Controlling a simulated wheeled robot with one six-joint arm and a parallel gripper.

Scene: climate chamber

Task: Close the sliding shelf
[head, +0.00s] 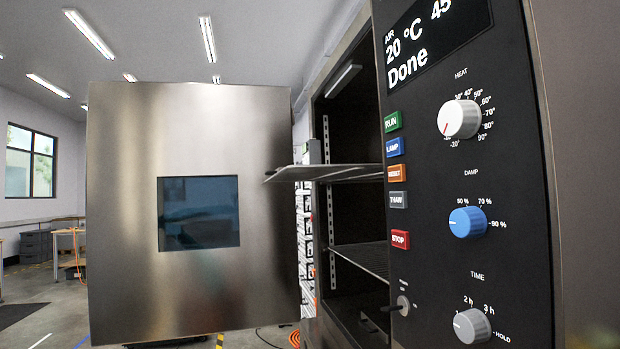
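The sliding shelf (318,173) is a thin flat metal plate in the upper part of the chamber. It sticks out to the left past the chamber's front opening. Its near right part is hidden behind the control panel. The chamber door (120,210), a steel slab with a dark window (198,213), stands wide open at the left. A second, lower shelf (365,259) sits inside the dark chamber interior (356,120). My gripper is not in view.
The black control panel (455,250) fills the right side, with several coloured buttons, a white heat knob (459,119), a blue damp knob (467,222) and a grey time knob (472,326). Its display (432,38) reads "Done". A table (66,240) stands far left.

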